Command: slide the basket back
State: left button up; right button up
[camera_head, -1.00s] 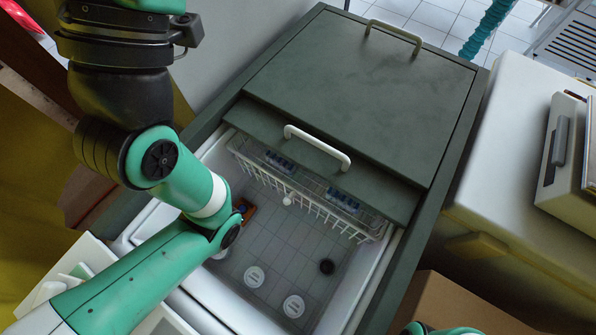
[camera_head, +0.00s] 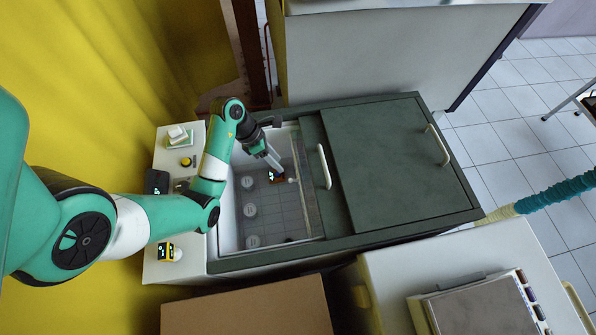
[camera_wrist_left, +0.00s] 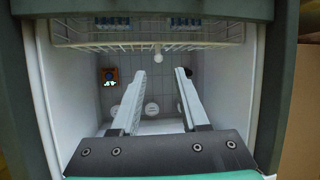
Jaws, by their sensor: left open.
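The white wire basket (camera_wrist_left: 110,33) hangs across the far end of the open chest in the left wrist view, with blue-topped items in it. A small white knob (camera_wrist_left: 158,57) sticks out at the middle of its near side; the knob also shows in the head view (camera_head: 293,180). In the head view the basket is a narrow strip beside the dark sliding lid. My left gripper (camera_wrist_left: 160,76) is open and empty, pointing into the chest, its fingertips short of the basket. It shows in the head view (camera_head: 277,166). My right gripper is out of view.
The chest (camera_head: 230,215) has a tiled-looking floor with white discs (camera_head: 251,210), a dark round thing and an orange item (camera_wrist_left: 110,76). A dark lid with a white handle (camera_head: 324,167) covers the right part. A cardboard box (camera_head: 250,310) stands in front.

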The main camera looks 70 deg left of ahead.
aim_at(294, 180)
pick_arm(q)
jog(key=b+x, duration=0.5)
jog(key=x, duration=0.6)
jog(key=shift+a+f, duration=0.1)
jog(key=shift+f, duration=0.25)
grip_shut()
jog(key=shift+r, duration=0.1)
dwell(0.8)
